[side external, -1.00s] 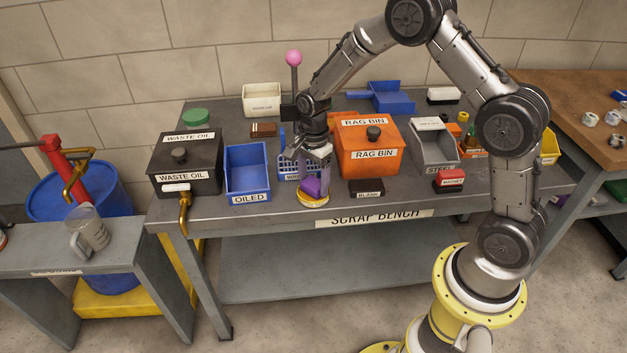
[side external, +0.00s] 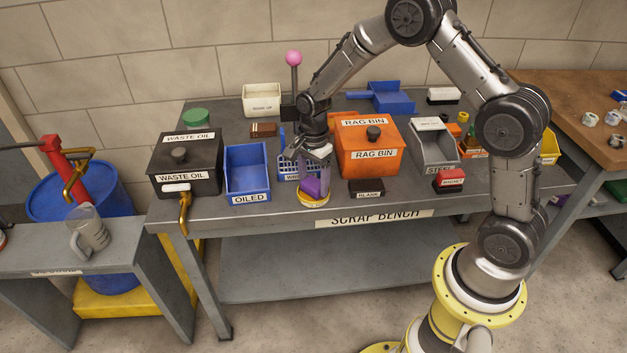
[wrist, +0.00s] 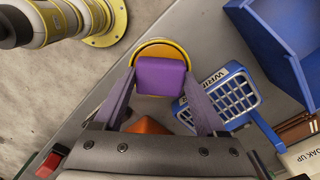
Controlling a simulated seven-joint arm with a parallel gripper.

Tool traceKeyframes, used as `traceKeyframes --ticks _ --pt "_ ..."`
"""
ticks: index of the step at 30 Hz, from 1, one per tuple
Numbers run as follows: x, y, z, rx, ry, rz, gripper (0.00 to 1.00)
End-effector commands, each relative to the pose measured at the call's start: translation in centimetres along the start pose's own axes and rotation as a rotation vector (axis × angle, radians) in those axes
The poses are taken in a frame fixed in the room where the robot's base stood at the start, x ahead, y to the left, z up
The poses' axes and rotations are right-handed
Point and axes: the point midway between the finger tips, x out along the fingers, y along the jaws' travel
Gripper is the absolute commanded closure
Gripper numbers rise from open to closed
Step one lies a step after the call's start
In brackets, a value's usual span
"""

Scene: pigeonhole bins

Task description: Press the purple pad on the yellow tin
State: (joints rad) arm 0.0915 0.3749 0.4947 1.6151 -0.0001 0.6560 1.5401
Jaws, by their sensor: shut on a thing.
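The purple pad (side external: 312,187) is a small block at the front of the bench. In the wrist view the pad (wrist: 160,77) lies between the two fingers of my gripper (wrist: 161,82), which is shut on it. The yellow tin (side external: 313,200) is low and round and stands near the bench's front edge. The pad is directly over the tin and looks to be at or in its top; the exact contact is hidden. In the wrist view the tin's yellow rim (wrist: 163,42) shows past the pad. In the side view my gripper (side external: 314,178) points down over the tin.
The blue wringer basket (side external: 290,171) is close behind the tin. The orange rag bin (side external: 369,157) and dark blank block (side external: 368,188) stand to the right. The blue oiled bin (side external: 247,183) is to the left. The bench front edge is close.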

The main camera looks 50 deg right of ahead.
Motion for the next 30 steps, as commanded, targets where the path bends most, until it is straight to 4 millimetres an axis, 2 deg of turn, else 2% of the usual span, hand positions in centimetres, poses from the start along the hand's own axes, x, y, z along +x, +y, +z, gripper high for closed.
traceKeyframes --ticks 5,30 --pt "-0.2 0.0 0.0 0.0 0.0 0.0 0.91" --pt "-6.3 -0.1 0.0 0.0 0.0 -0.002 0.91"
